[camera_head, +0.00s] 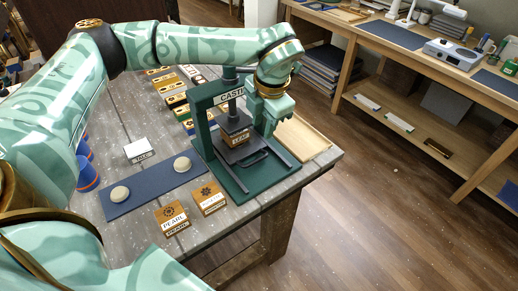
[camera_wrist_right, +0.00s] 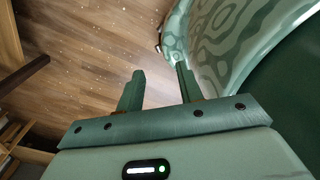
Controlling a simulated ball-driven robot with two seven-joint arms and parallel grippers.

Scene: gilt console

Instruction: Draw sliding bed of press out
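The press (camera_head: 203,112) is a dark green frame on a green base, with a label on its crossbar. Its dark platen (camera_head: 234,120) is above a wooden block (camera_head: 237,139) with a label. The block sits on the dark sliding bed (camera_head: 243,153), under the platen. The bed's bar handle (camera_head: 255,159) points to the front right. My left gripper (camera_head: 270,118) points down at the press's right post, above and behind the handle, apart from it; its fingertips are partly hidden. My right gripper (camera_wrist_right: 158,85) shows in the right wrist view, fingers apart and empty, over the floor.
A blue mat (camera_head: 150,190) with two pale round pieces lies left of the press. Two labelled wooden blocks (camera_head: 172,217) stand in front. Rows of labelled blocks (camera_head: 172,90) lie behind. A wooden tray (camera_head: 303,138) is at right. The floor beyond is clear.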

